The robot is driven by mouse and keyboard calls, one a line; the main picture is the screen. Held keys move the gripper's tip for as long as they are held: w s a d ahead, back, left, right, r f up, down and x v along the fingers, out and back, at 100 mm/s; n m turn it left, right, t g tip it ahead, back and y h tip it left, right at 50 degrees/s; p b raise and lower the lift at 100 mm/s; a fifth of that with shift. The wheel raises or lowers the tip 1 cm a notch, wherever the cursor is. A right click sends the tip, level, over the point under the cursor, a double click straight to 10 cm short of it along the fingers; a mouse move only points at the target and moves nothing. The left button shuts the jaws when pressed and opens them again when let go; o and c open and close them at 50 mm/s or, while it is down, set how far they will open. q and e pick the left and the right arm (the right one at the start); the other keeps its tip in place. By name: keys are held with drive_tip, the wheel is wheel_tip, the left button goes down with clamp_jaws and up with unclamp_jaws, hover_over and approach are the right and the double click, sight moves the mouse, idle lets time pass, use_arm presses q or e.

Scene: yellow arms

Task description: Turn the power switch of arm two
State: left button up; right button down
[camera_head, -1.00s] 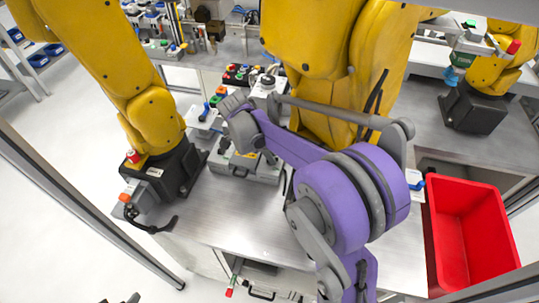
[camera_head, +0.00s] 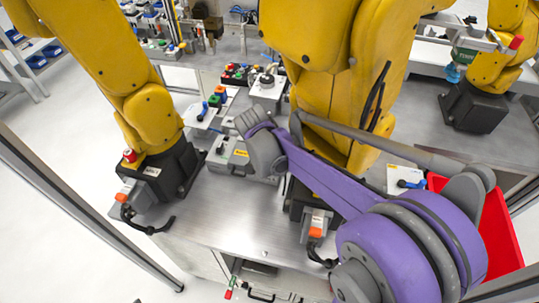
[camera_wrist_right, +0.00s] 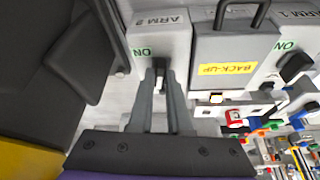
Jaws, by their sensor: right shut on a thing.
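In the right wrist view, the grey box labelled ARM 2 (camera_wrist_right: 155,38) stands ahead of me with a green ON mark on its face. Its dark switch (camera_wrist_right: 158,82) lies between the tips of my right gripper (camera_wrist_right: 160,76). The fingers are shut on the switch and hide part of it. In the head view, my purple right arm reaches from the lower right toward the boxes, and I cannot make out its fingertips there. My left gripper is not in view.
The BACK-UP box (camera_wrist_right: 235,58) and the ARM 1 box (camera_wrist_right: 290,50) with its black switch stand close beside the ARM 2 box. Yellow robot arms (camera_head: 125,75) rise over the metal table (camera_head: 240,215). A red bin (camera_head: 497,230) is at the right.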

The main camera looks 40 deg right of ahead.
drive_tip(key=shift+n+t+y, duration=0.3)
drive_tip(key=shift+n+t, duration=0.1)
drive_tip(key=shift+n, duration=0.7)
drive_tip(key=c, duration=0.9)
unclamp_jaws()
drive_tip(key=shift+o, duration=0.2)
drive_tip(key=v, duration=1.1)
drive_tip(key=shift+p, duration=0.35)
drive_tip(key=shift+s+f, duration=0.1)
